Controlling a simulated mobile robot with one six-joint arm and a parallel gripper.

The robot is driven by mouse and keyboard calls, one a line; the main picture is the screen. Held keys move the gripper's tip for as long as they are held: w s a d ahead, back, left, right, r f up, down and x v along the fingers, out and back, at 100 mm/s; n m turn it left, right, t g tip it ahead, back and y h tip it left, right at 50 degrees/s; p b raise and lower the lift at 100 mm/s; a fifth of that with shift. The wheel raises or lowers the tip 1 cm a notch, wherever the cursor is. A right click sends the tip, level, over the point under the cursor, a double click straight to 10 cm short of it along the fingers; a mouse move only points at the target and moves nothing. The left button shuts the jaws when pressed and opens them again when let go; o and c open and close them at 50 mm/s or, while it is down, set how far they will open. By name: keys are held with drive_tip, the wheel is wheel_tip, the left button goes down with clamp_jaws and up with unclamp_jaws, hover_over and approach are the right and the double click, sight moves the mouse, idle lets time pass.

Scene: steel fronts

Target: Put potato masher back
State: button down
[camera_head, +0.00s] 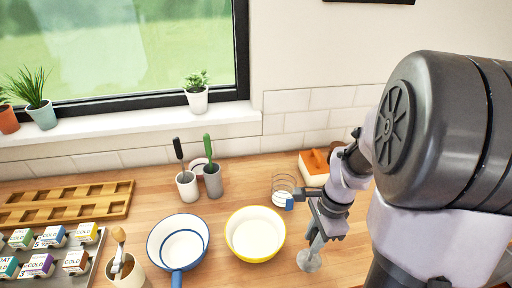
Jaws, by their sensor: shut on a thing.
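My gripper (321,232) is on the right, over the wooden counter, pointing down. It is shut on a grey tool with a flat, rounded lower end, which appears to be the potato masher (309,261). The masher hangs slightly tilted, to the right of the yellow-rimmed bowl. My fingers and wrist hide its upper part, and I cannot tell whether its lower end touches the counter. At the back stand a white pot (187,187) with a black-handled utensil and a grey pot (213,183) with a green-handled one. A cream pot (138,279) at front left holds a wooden-handled utensil.
A yellow-rimmed bowl (255,233) and a blue-rimmed pan (179,241) stand mid-counter. A wire holder (284,187) and an orange-topped box (314,167) are behind my gripper. A wooden tray (66,204) and a grey tray (90,268) with several small cartons lie left.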

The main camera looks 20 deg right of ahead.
drive_tip(key=w+d+f+b, duration=0.1)
drive_tip(key=w+d+f, duration=0.2)
drive_tip(key=d+f, duration=0.1)
drive_tip(key=shift+b, duration=0.3)
drive_tip(key=shift+f, duration=0.1)
drive_tip(key=c, duration=1.6)
unclamp_jaws()
drive_tip(key=shift+f, duration=0.1)
drive_tip(key=o, duration=0.4)
drive_tip(key=shift+w, duration=0.1)
drive_tip(key=shift+o, duration=0.2)
